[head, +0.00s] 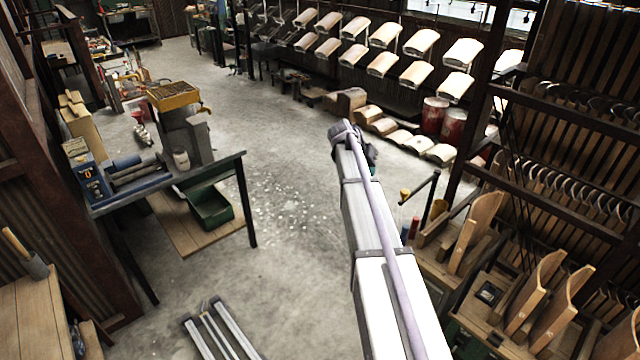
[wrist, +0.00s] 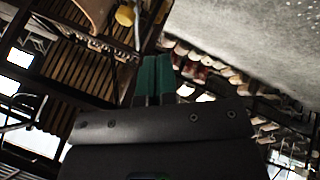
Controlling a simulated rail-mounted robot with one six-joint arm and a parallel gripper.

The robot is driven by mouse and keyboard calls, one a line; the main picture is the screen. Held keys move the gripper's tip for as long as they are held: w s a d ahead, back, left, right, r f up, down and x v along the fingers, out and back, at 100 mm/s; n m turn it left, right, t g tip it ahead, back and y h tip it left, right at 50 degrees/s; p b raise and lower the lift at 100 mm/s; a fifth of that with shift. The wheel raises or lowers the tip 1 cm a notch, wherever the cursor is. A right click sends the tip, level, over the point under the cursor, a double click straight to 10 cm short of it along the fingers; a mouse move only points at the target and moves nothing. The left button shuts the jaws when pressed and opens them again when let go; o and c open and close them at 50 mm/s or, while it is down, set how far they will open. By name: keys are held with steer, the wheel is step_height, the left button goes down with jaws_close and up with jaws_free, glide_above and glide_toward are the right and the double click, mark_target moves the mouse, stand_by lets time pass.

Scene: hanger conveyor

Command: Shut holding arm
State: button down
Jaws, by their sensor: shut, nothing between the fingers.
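A thin dark bar (head: 421,188) with a yellow knob (head: 405,193) stands out from the rack on the right in the head view. It may be the holding arm, but I cannot tell for sure. A yellow knob (wrist: 124,16) also shows at the top of the wrist view, beside a thin pale bar (wrist: 137,27). My gripper (wrist: 154,62) has green fingers, which are shut together and empty. It appears below and right of the knob in the wrist view, apart from it. In the head view my arm hides most of the gripper.
A dark rack (head: 560,135) with curved hangers fills the right side, with wooden pieces (head: 537,292) below it. A workbench (head: 168,183) stands on the left. Rows of pale curved pieces (head: 383,64) line the back. The concrete floor (head: 285,200) between is open.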

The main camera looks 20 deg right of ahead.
steer(key=s+d+f+b, duration=0.2)
steer(key=d+f+b, duration=0.6)
steer(key=d, duration=0.1)
steer(key=shift+s+m, duration=0.4)
steer(key=shift+s+a, duration=0.1)
